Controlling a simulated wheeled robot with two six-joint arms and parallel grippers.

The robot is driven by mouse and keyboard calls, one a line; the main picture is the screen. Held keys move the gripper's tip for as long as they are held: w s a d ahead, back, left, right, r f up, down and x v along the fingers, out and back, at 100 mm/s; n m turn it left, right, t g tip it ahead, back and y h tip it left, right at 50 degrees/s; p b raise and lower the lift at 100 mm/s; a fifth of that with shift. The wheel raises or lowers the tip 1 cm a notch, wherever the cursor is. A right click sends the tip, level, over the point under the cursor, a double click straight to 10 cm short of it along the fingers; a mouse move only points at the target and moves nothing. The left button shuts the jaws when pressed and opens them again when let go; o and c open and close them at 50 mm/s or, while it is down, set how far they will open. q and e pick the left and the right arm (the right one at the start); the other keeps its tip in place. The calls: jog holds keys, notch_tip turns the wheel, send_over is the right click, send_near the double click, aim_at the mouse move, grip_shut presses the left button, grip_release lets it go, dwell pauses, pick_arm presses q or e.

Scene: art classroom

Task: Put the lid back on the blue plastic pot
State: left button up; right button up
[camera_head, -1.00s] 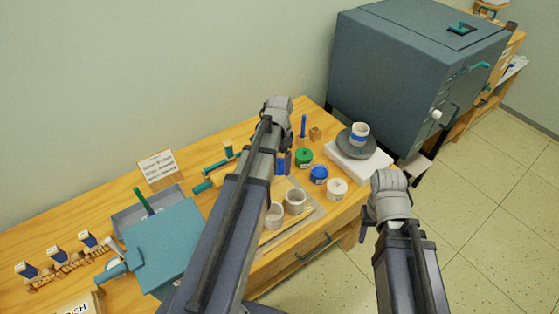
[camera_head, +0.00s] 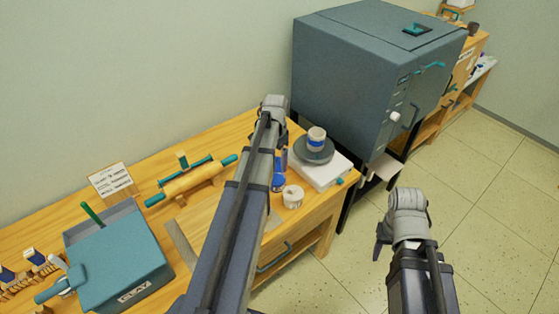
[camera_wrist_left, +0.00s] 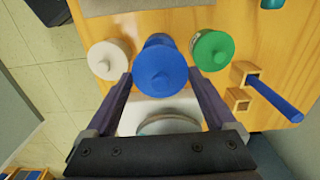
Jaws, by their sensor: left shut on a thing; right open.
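The blue plastic pot (camera_head: 278,183) stands on the wooden table, partly hidden by my left arm in the head view. In the left wrist view the blue lid (camera_wrist_left: 160,72), a round disc with a knob, is between the two dark fingers of my left gripper (camera_wrist_left: 160,80), which is shut on it. Some blue of the pot seems to show just past the lid's far edge; I cannot tell whether lid and pot touch. In the head view my left gripper (camera_head: 281,152) is mostly hidden by its arm. My right gripper (camera_head: 384,246) is open and empty, over the floor.
A white pot (camera_wrist_left: 109,60) and a green pot (camera_wrist_left: 212,50) flank the blue one closely. A blue stick (camera_wrist_left: 278,100) stands in a wooden block nearby. A wheel with a cup (camera_head: 315,148) stands on a white slab, with the grey kiln (camera_head: 350,85) behind. A clay box (camera_head: 120,262) is left.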

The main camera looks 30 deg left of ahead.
pick_arm(q)
jog(key=shift+f, duration=0.1)
notch_tip(320, 180, down, 6)
jog(key=b, duration=0.6)
jog(key=shift+f, duration=0.1)
jog(key=shift+f+b, duration=0.15)
jog(key=shift+b, duration=0.2)
dwell(1.6)
jog(key=o, duration=1.1)
jog(key=shift+o, duration=0.2)
jog(key=shift+r+p, duration=3.55)
